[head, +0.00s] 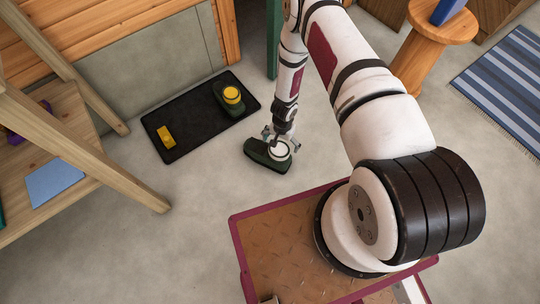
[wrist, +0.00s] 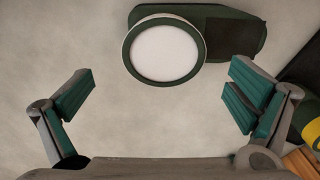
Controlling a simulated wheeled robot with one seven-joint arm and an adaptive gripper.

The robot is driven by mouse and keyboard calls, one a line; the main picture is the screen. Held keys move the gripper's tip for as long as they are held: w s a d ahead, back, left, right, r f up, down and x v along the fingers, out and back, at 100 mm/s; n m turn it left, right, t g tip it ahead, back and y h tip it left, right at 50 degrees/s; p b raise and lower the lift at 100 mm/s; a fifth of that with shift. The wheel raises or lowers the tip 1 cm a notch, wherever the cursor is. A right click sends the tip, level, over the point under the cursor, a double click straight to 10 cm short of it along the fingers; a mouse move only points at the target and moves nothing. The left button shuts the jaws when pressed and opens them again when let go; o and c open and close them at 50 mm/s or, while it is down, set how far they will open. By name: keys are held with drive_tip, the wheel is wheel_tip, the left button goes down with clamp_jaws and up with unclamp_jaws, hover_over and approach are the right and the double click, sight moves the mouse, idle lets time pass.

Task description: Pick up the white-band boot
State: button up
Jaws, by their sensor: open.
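The white-band boot (head: 270,153) is dark green with a round white top and stands on the grey floor, to the right of the black tray. In the wrist view the boot (wrist: 235,35) shows from above, its white round top (wrist: 165,50) near the upper middle and its toe pointing right. My gripper (head: 279,138) is just above the boot's top in the head view, partly hiding it. In the wrist view my gripper (wrist: 160,98) has its fingers wide apart with nothing between them, and the boot's top lies ahead of the gap.
A black tray (head: 190,132) holds a green boot with a yellow band (head: 230,97) and a yellow object (head: 166,136). A wooden shelf (head: 70,130) stands at left, a round wooden stool (head: 440,26) at upper right. Floor is clear below the boot.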

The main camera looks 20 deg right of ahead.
sight(279, 149)
drive_tip(key=f+b, duration=0.1)
drive_tip(key=f, duration=0.1)
drive_tip(key=f+b, duration=0.1)
drive_tip(key=f, duration=0.2)
drive_tip(key=shift+a+f+b, duration=0.3)
drive_tip(key=shift+a+b, duration=0.05)
drive_tip(key=shift+b, duration=0.05)
drive_tip(key=c, duration=2.1)
drive_tip(key=shift+r, duration=0.15)
